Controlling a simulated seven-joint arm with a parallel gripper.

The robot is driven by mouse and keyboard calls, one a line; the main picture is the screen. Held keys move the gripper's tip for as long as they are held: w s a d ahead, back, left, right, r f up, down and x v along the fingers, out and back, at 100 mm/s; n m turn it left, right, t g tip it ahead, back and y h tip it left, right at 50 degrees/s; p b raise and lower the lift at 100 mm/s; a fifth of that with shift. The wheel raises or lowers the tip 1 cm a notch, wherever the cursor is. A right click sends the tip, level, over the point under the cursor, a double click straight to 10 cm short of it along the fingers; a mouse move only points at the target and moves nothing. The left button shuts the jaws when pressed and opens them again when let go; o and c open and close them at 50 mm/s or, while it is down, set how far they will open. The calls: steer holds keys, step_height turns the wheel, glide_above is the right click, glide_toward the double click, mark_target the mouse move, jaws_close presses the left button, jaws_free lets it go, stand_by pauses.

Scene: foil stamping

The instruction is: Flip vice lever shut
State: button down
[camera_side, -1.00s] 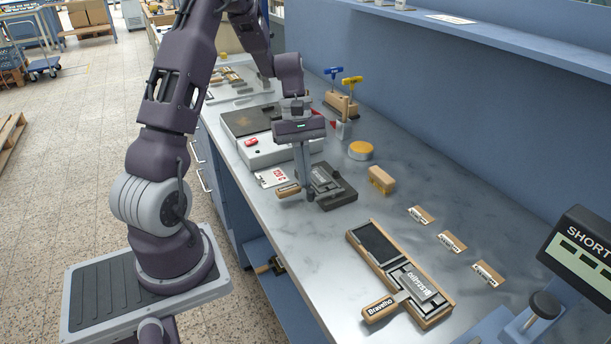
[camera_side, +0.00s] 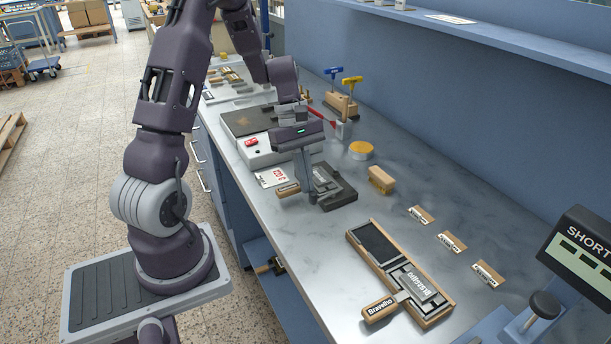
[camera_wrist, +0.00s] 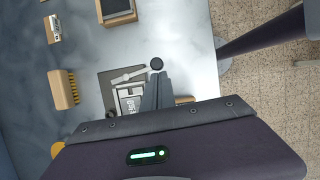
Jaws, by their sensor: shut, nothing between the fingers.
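The vice is a dark block (camera_side: 343,193) on the bench, holding a type holder with pale raised letters; the wrist view shows its dark base (camera_wrist: 107,80) and the lettered type (camera_wrist: 130,101). The holder's wooden handle (camera_side: 288,190) sticks out to the left in the side view. The vice lever (camera_wrist: 128,76) is a pale bar with a round black knob (camera_wrist: 156,63), lying across the vice in the wrist view. My gripper (camera_side: 311,202) is shut and empty, tilted, with fingertips low beside the vice. In the wrist view the fingertips (camera_wrist: 155,78) are close to the knob; I cannot tell whether they touch.
A wooden tray (camera_side: 357,240) with a second holder lies nearer on the bench. A brush (camera_side: 381,180), a yellow-topped tin (camera_side: 361,150) and a red-marked card (camera_side: 271,177) surround the vice. Several small labelled wooden blocks (camera_side: 452,242) lie to the right.

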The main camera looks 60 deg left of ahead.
steer(key=shift+s+d+n+t, duration=0.2)
steer(key=shift+d+n+t, duration=0.2)
steer(key=shift+d+n, duration=0.6)
steer(key=shift+w+d, duration=0.1)
steer(key=shift+d, duration=1)
steer(key=shift+w+d, duration=0.35)
steer(key=shift+d, duration=0.2)
steer(key=shift+w+d, duration=0.3)
steer(key=shift+d, duration=0.2)
steer(key=shift+w+d, duration=0.7)
steer(key=shift+w, duration=0.1)
steer(key=shift+w+d, duration=0.1)
steer(key=shift+w, duration=0.05)
steer(key=s, duration=0.4)
steer(key=shift+s+a+r, duration=0.15)
steer(key=shift+a+r, duration=0.25)
steer(key=s+r, duration=0.3)
steer(key=r, duration=0.5)
steer(key=shift+s+a+r, duration=0.2)
steer(key=shift+a+r, duration=0.05)
steer(key=shift+r, duration=0.05)
